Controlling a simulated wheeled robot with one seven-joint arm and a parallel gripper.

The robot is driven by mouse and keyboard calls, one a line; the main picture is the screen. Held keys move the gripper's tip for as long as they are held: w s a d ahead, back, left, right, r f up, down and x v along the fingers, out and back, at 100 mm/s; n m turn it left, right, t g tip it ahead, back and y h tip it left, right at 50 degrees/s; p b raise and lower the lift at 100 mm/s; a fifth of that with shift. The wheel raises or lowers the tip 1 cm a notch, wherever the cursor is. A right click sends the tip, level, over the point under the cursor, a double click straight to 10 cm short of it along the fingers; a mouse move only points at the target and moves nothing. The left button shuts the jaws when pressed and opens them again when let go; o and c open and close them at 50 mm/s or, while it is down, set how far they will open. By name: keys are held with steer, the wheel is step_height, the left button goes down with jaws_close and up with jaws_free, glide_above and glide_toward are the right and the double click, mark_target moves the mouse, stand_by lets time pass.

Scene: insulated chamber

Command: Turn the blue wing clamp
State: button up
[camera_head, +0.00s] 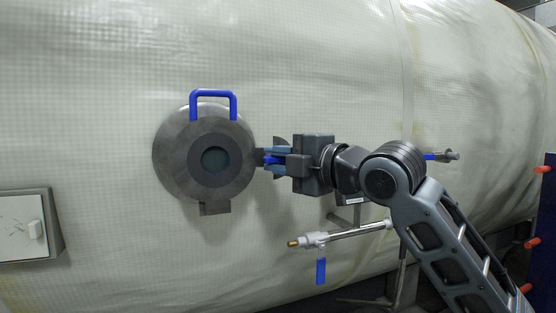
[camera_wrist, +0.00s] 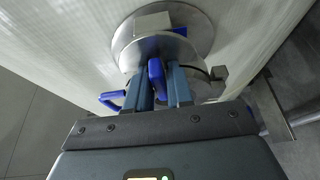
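The blue wing clamp (camera_wrist: 156,76) sits at the edge of a round metal port (camera_head: 174,160) on the chamber wall. In the head view it is at the port's right side, partly hidden by my fingers. My gripper (camera_head: 272,160) reaches in from the right, level with the port's middle. In the wrist view, my gripper (camera_wrist: 162,84) has one finger on each side of the clamp's blue wing, close to it. Whether both fingers press on the wing cannot be made out.
A blue loop handle (camera_head: 213,94) stands at the port's top. A metal pipe (camera_head: 350,233) with a blue lever (camera_head: 321,271) runs below my arm. A grey box with a white panel (camera_head: 22,228) is at the left. The wall above the port is clear.

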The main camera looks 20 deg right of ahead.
jaws_close()
steer(key=shift+f+m, duration=0.15)
steer(key=shift+m, duration=0.15)
